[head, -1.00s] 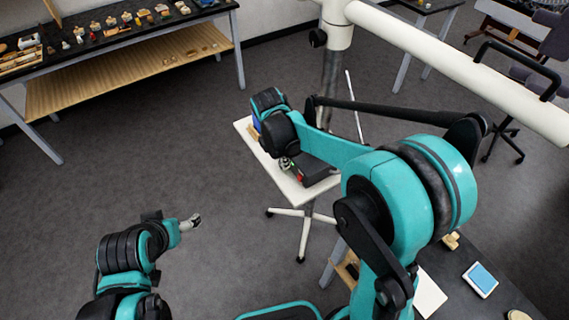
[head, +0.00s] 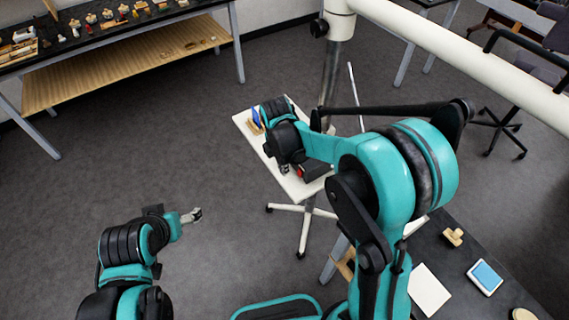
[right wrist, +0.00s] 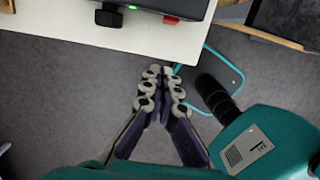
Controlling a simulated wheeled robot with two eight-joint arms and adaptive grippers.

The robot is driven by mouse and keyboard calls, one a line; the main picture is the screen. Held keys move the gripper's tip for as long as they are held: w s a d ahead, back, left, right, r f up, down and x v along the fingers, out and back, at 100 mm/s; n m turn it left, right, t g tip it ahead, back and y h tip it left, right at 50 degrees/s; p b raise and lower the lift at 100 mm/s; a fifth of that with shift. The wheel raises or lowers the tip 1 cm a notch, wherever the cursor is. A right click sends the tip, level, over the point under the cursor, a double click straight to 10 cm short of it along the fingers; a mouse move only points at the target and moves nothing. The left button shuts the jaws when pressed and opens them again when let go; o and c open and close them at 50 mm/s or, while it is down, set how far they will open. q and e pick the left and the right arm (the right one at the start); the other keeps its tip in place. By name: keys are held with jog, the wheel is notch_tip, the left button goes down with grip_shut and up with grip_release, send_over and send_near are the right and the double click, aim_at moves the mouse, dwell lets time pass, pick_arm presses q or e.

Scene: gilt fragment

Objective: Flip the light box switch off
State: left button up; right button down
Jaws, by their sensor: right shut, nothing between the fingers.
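The light box (head: 317,169) is a dark box on the small white table (head: 247,124), partly hidden by my right arm in the head view. In the right wrist view, the box (right wrist: 190,6) shows at the top edge, with a red switch (right wrist: 171,19), a small green light (right wrist: 132,7) and a black knob (right wrist: 108,15) on its near side. My right gripper (right wrist: 160,75) is shut and empty, below the table edge in that picture and apart from the switch. In the head view the right gripper (head: 284,168) is small beside the box. My left gripper (head: 192,215) is over open floor; its finger gap is unclear.
A blue item (head: 256,117) in a wooden holder stands at the white table's far left. A dark bench (head: 460,265) at lower right holds a blue pad (head: 485,277) and a white sheet (head: 429,289). The floor at left is clear.

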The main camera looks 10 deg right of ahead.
aim_at(300, 173)
jog(key=f, duration=0.3)
jog(key=d+f+b, duration=0.1)
jog(key=f, duration=0.1)
jog(key=shift+f, duration=0.1)
jog(key=shift+w+d+f, duration=0.1)
jog(key=shift+w+d, duration=0.2)
jog(key=shift+d, duration=0.2)
jog(key=shift+w+d, duration=0.25)
jog(key=shift+d, duration=0.25)
jog(key=shift+w+d, duration=0.1)
jog(key=shift+d, duration=0.4)
jog(key=shift+d+f+h+b, duration=0.15)
jog(key=shift+f+h+b, duration=0.25)
jog(key=shift+b, duration=0.2)
jog(key=shift+d+r, duration=0.1)
jog(key=shift+r, duration=0.15)
jog(key=shift+w+r, duration=0.1)
jog(key=shift+r+p, duration=0.7)
